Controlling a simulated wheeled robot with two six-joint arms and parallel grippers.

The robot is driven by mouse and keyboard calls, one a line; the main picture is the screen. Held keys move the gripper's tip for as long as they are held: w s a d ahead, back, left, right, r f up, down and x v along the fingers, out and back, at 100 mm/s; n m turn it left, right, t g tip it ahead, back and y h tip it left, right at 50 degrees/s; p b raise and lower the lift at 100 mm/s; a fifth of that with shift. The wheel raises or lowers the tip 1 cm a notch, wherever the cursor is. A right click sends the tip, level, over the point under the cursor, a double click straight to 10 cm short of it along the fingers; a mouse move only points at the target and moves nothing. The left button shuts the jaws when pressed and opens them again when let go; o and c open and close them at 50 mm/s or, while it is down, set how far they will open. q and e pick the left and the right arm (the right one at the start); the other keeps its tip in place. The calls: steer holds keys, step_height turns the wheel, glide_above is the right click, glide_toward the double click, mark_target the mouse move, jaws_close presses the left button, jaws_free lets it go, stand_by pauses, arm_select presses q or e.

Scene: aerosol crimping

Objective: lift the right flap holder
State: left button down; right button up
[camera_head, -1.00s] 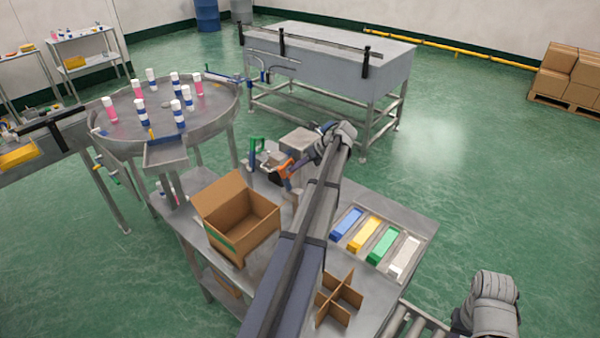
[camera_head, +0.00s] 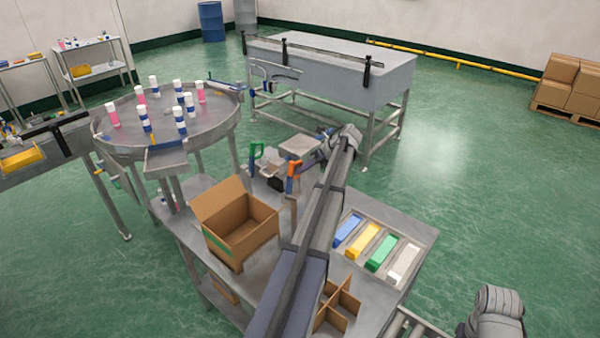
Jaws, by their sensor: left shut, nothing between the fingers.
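An orange-handled holder (camera_head: 294,171) stands at the back of the steel bench, with its handle at the top. A green-handled holder (camera_head: 255,157) stands to its left. I take the orange one as the right flap holder, but cannot be sure. My left arm reaches across the bench, and its wrist comes down just right of the orange handle. My left gripper (camera_head: 278,184) is shut and empty close by, partly hidden and small. I cannot tell whether it touches the holder. My right gripper is out of view; only a grey link of that arm shows at the lower right.
An open carton (camera_head: 240,228) stands front left of the holders. A tray of blue, yellow, green and white blocks (camera_head: 400,223) lies right of my arm. A cardboard divider (camera_head: 345,298) is partly covered by my arm. A round table (camera_head: 215,122) with several cans stands left.

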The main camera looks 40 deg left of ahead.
arm_select(q)
steer(key=shift+w+d+f+g+b, duration=0.1)
steer(key=shift+w+f+g+b, duration=0.35)
steer(key=shift+w+b, duration=0.3)
steer(key=shift+m, duration=0.3)
steer(key=shift+w+d, duration=0.1)
steer(key=shift+w, duration=0.1)
steer(key=w+d, duration=0.5)
steer(key=w, duration=0.1)
steer(key=shift+w+d+f+b, duration=0.35)
steer(key=shift+w+f+b, duration=0.05)
steer(key=shift+s+g, duration=0.2)
steer(key=shift+g, duration=0.05)
